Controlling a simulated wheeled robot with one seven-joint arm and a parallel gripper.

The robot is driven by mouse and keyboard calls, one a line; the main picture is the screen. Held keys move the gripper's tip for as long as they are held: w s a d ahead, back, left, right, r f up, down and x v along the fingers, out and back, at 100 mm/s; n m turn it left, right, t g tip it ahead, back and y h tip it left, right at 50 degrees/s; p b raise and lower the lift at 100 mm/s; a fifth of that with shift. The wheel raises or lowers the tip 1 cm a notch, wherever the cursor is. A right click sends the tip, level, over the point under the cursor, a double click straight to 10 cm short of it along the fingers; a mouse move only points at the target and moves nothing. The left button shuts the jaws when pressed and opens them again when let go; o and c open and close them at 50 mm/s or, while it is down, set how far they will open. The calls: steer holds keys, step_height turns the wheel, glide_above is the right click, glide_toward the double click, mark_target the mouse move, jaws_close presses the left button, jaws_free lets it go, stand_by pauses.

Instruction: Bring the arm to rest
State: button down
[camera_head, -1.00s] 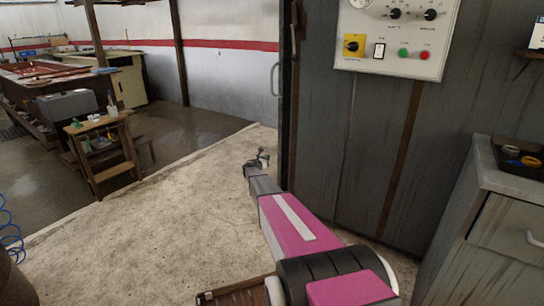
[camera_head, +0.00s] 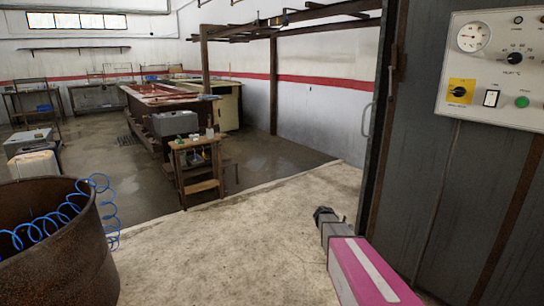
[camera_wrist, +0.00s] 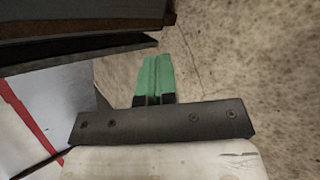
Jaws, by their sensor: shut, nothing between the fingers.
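My arm, pink with a white stripe, reaches up from the lower right of the head view. My gripper (camera_head: 325,213) is at its far end, small and dark, over the pale concrete floor. In the wrist view the green fingers (camera_wrist: 154,80) lie together, with nothing between them. No object is in contact with the fingertips. The fine shape of the fingers is too small to tell in the head view.
A grey wall panel bears a control box (camera_head: 505,70) at right, close to my arm. A rusty barrel (camera_head: 62,250) with a blue coiled hose stands at lower left. A wooden step stand (camera_head: 195,172) and a long workbench are farther back. Concrete floor (camera_head: 220,250) is clear between.

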steer(key=s+a+r+m+g+y, duration=0.1)
steer(key=s+a+m+y, duration=0.2)
steer(key=s, duration=0.6)
steer(key=s+a+r+m+g+y, duration=0.1)
steer(key=s+a+m+y, duration=0.2)
steer(key=s+a, duration=0.5)
steer(key=s+a+r+m+g+y, duration=0.1)
steer(key=s+a+r+m+y, duration=0.1)
steer(key=s, duration=0.9)
steer(key=a+m+y, duration=0.1)
steer(key=a+m, duration=0.1)
steer(key=a, duration=0.1)
steer(key=shift+a+y, duration=0.3)
steer(key=shift+a, duration=0.1)
steer(key=shift+s, duration=0.1)
